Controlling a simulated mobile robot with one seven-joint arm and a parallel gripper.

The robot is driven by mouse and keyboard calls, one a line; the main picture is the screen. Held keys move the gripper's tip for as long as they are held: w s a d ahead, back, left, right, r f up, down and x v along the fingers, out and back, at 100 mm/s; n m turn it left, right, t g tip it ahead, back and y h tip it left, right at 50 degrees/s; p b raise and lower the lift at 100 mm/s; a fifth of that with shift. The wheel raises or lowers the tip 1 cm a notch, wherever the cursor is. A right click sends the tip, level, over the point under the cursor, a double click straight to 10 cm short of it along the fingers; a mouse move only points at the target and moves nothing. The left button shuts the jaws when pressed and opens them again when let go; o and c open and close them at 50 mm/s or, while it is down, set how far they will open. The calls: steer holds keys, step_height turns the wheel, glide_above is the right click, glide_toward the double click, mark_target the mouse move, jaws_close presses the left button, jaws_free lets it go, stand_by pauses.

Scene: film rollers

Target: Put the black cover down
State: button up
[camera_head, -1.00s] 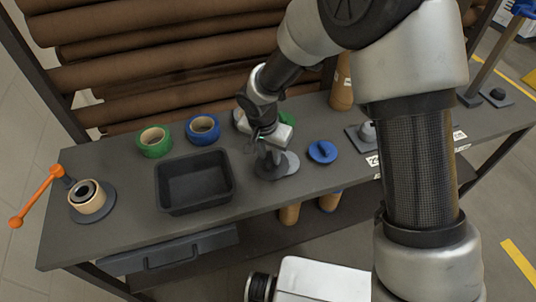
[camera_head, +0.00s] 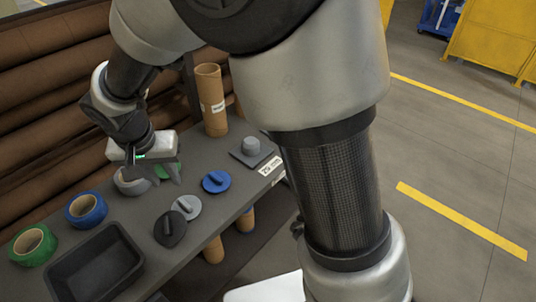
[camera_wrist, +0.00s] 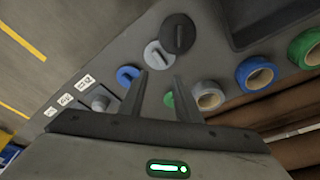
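The black cover (camera_head: 170,228) is a dark disc with a raised grip bar. In the wrist view the black cover (camera_wrist: 178,33) shows beyond my fingertips, next to the grey cover (camera_wrist: 158,54). My gripper (camera_head: 152,175) is above the table, farther back than the black cover and clear of it. In the wrist view its two fingers (camera_wrist: 161,76) are apart with nothing held between them.
A blue cover (camera_head: 216,181) lies to the right. A green cover (camera_wrist: 168,99) is partly hidden by a finger. Green tape (camera_head: 32,245), blue tape (camera_head: 86,210) and a black bin (camera_head: 62,287) are left. A brown tube (camera_head: 211,100) stands at the back.

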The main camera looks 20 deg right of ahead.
steer(key=s+d+r, duration=0.2)
steer(key=d+r, duration=0.6)
steer(key=d, duration=0.2)
steer(key=s+d+r+n+t, duration=0.1)
steer(key=s+d+r, duration=0.2)
steer(key=s+d, duration=0.3)
steer(key=s+d+r+n+t, duration=0.1)
steer(key=s+d+r, duration=0.3)
steer(key=s+d, duration=0.3)
steer(key=shift+s+t+y, duration=0.3)
steer(key=shift+s+t, duration=0.1)
steer(key=shift+s, duration=0.05)
steer(key=shift+r, duration=0.25)
step_height(320, 180, up, 8)
steer(key=p, duration=0.8)
